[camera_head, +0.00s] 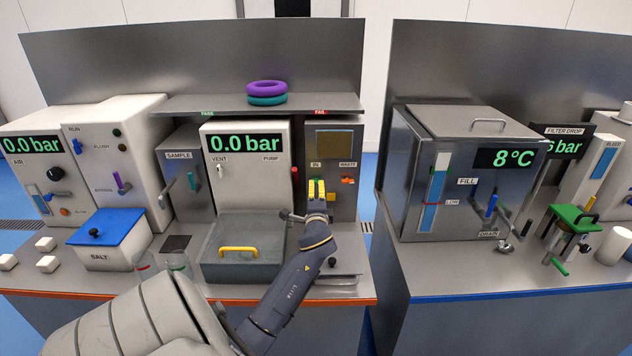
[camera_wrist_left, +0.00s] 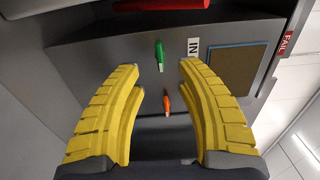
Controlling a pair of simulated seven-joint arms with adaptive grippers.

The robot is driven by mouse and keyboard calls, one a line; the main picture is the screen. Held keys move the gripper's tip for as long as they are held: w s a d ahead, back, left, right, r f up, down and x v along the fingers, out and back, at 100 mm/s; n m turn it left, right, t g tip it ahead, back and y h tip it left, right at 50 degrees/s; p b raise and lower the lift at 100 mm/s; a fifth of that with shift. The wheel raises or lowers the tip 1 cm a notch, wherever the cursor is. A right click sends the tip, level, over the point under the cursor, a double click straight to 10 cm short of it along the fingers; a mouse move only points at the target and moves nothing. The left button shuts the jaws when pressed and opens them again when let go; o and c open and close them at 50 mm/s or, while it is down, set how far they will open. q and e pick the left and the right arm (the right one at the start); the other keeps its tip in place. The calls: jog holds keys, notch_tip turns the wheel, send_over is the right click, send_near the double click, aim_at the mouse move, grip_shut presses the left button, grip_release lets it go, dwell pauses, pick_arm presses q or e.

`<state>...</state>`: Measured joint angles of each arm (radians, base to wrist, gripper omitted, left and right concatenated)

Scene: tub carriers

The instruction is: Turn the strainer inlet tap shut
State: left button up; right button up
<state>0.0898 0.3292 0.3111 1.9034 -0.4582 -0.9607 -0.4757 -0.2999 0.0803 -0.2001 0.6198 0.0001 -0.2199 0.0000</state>
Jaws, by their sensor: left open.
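The grey panel (camera_head: 338,205) carries the labels IN and WASTE. In the left wrist view a green lever (camera_wrist_left: 159,55) stands beside the IN label (camera_wrist_left: 194,47), with an orange lever (camera_wrist_left: 166,102) nearer. The orange lever also shows under WASTE in the head view (camera_head: 348,181). My left gripper (camera_head: 317,187) is open in front of this panel, and its yellow fingers (camera_wrist_left: 160,66) show the levers in the gap between them, apart from both. No label names the strainer. My right gripper is not in view.
A purple and a teal ring (camera_head: 267,92) lie on the shelf (camera_head: 205,104) above. A grey box with a yellow handle (camera_head: 238,252) stands left of my forearm. A tank reading 8°C (camera_head: 440,160) stands on the right bench, across a gap.

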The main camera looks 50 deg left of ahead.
pick_arm(q)
jog(key=shift+v, duration=2.55)
jog(key=shift+w, duration=0.1)
